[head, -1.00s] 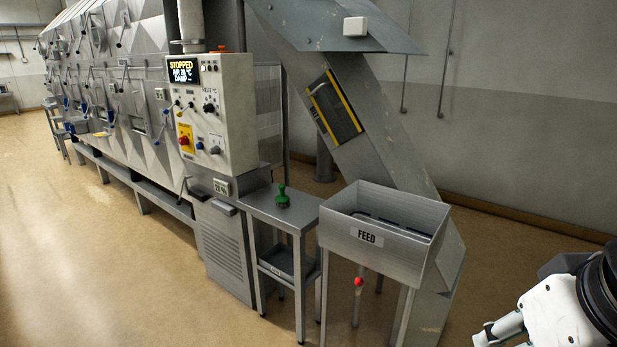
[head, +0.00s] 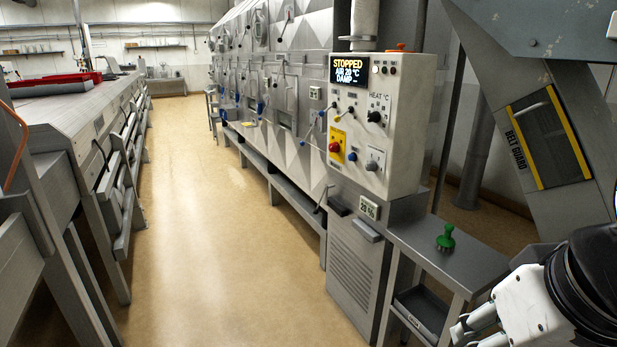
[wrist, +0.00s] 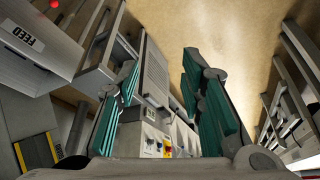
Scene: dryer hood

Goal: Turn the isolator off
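The isolator appears to be the red rotary knob on a yellow plate (head: 336,146), low on the left of the white control panel's front. The panel (head: 405,130) has a display (head: 349,70) reading STOPPED, AIR 20 °C, DAMP. The knob's exact angle is too small to read. In the wrist view the red and yellow switch (wrist: 166,147) shows small beyond my gripper. My gripper (wrist: 161,68) has its teal-padded fingers spread apart with nothing between them, well away from the panel. In the head view part of my arm shows at the lower right.
A steel side table (head: 455,258) with a green-handled tool (head: 446,237) stands right of the panel's cabinet. A sloped conveyor with a belt guard (head: 550,140) rises at right. A long bench (head: 75,120) lines the left. The aisle floor (head: 190,200) between is clear.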

